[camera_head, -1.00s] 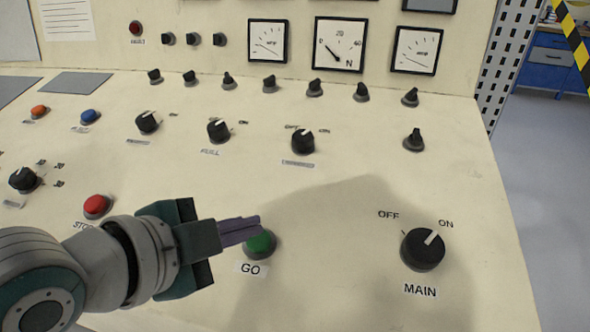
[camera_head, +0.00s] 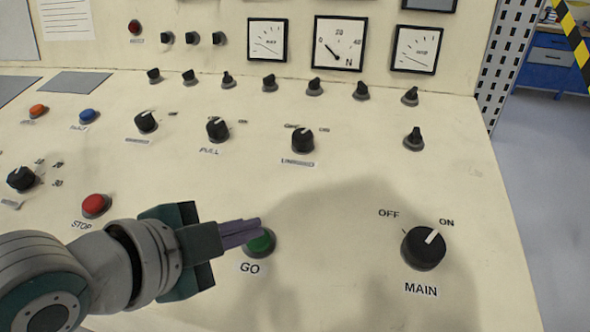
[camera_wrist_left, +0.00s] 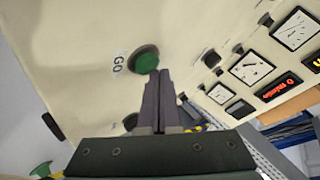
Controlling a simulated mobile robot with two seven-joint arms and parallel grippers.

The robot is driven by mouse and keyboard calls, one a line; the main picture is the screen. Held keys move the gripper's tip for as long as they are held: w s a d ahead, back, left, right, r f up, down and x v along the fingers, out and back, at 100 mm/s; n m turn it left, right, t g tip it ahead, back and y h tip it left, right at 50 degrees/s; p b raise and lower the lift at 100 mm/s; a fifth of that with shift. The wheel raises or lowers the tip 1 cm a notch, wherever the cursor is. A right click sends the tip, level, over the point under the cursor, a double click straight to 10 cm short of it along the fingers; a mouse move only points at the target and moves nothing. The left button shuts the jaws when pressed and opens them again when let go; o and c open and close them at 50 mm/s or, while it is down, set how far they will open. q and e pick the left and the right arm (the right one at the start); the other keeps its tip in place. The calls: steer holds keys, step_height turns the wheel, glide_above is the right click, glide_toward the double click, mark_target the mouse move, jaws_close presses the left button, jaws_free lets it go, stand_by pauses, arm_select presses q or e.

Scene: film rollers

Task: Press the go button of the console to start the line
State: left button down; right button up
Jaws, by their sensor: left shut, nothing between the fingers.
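The green go button (camera_head: 260,243) sits on the cream console panel (camera_head: 330,225) above a "GO" label. My left gripper (camera_head: 258,225) is shut and empty, its purple-grey fingers reaching over the upper left part of the button in the head view. In the left wrist view the gripper's fingertips (camera_wrist_left: 156,74) overlap the lower edge of the green button (camera_wrist_left: 145,60). I cannot tell whether they touch it. My right gripper is not in view.
A red stop button (camera_head: 95,205) lies left of the go button. The black main knob (camera_head: 423,248) stands to the right, its pointer toward ON. Several small black knobs cross the panel behind, below upright gauges (camera_head: 338,43). The panel between go and main is clear.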

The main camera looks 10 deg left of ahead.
arm_select(q)
steer(key=shift+w+f+b, duration=0.1)
steer(key=shift+f+b, duration=0.2)
steer(key=shift+f, duration=0.15)
stand_by(0.6)
steer(key=shift+r, duration=0.1)
steer(key=shift+s+r+p, duration=0.2)
steer(key=shift+r+p, duration=0.55)
steer(key=shift+p, duration=0.4)
steer(key=r+p, duration=0.2)
steer(key=p, duration=0.1)
steer(key=s+r+p, duration=0.1)
steer(key=r+p, duration=0.1)
steer(key=r, duration=0.1)
steer(key=shift+p, duration=0.4)
steer(key=shift+s, duration=0.1)
